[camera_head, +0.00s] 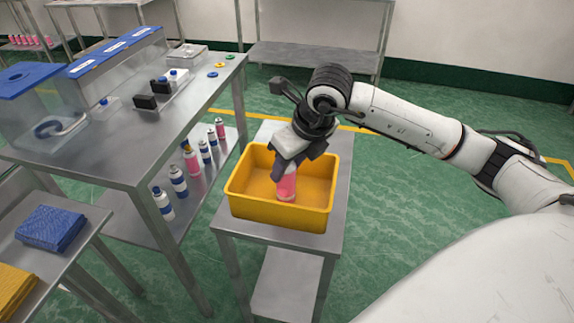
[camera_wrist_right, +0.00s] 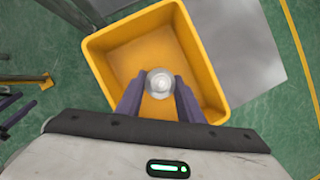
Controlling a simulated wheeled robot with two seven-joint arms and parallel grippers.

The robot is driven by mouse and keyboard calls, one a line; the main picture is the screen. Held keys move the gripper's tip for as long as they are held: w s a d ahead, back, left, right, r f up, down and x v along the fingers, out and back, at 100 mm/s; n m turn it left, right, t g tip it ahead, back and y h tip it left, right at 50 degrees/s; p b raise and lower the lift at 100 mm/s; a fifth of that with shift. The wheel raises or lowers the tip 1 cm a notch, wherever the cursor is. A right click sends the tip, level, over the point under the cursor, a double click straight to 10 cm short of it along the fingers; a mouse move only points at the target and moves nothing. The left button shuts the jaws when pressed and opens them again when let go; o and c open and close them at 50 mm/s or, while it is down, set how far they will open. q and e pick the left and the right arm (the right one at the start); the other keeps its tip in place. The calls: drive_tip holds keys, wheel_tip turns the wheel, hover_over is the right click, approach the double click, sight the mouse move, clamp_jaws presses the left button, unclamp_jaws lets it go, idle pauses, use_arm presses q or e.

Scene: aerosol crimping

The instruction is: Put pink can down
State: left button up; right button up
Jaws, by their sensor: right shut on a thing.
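A pink can (camera_head: 286,187) is upright inside the yellow bin (camera_head: 279,213) in the head view. My right gripper (camera_head: 286,172) reaches down into the bin and is shut on the can's upper part. In the right wrist view the can's pale round top (camera_wrist_right: 159,83) sits between the two fingers of my right gripper (camera_wrist_right: 158,98), with the yellow bin (camera_wrist_right: 112,42) around it. I cannot tell whether the can's base touches the bin floor.
The bin stands on a small metal table (camera_head: 262,133). To the left, a larger metal table (camera_head: 140,150) holds clear boxes with blue lids and small parts. Several cans stand on its lower shelf (camera_head: 212,172). The bin shows no other contents.

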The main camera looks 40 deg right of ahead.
drive_tip(key=o, duration=0.9)
drive_tip(key=shift+f, duration=0.2)
drive_tip(key=o, duration=0.4)
drive_tip(key=shift+r, duration=0.1)
drive_tip(key=shift+r, duration=0.3)
drive_tip(key=v, duration=1.1)
drive_tip(key=shift+s+r, duration=0.2)
drive_tip(key=shift+r, duration=0.05)
